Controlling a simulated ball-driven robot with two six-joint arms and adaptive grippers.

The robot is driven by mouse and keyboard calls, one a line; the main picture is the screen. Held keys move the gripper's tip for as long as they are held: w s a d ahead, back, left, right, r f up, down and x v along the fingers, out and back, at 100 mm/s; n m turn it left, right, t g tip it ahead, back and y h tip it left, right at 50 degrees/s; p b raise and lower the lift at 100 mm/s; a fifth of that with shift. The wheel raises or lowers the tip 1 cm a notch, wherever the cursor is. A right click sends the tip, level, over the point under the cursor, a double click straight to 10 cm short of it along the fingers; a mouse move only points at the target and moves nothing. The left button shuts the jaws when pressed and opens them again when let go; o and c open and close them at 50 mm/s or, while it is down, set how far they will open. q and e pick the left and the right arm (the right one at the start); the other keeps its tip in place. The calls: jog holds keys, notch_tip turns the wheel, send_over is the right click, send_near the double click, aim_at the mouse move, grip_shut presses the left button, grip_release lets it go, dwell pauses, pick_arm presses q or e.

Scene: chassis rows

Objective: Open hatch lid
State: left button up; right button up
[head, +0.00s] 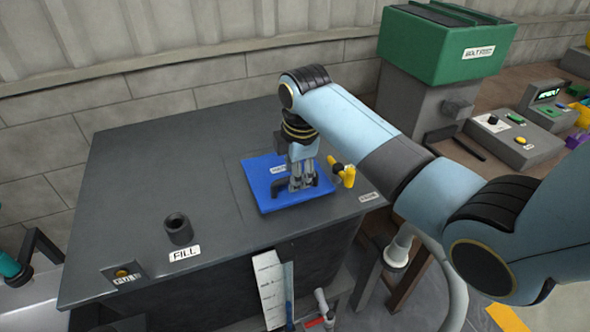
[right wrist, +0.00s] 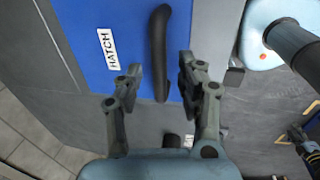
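The hatch lid (head: 262,182) is a flat blue panel lying shut on the grey cabinet top; it fills the upper middle of the right wrist view (right wrist: 75,25). It bears a white HATCH label (right wrist: 108,49) and a curved black handle (right wrist: 159,45). The handle (head: 279,187) also shows in the head view, partly behind my fingers. My right gripper (head: 302,181) points down over the lid. In the right wrist view its fingers (right wrist: 160,79) are apart, one on each side of the handle, with gaps visible.
A yellow knob (head: 347,176) stands just right of the lid. A dark FILL neck (head: 178,229) and a yellow button (head: 122,273) are on the cabinet top at left. A green-topped bin (head: 445,45) stands back right.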

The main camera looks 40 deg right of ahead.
jog(key=shift+f, duration=0.15)
grip_shut()
dwell(0.4)
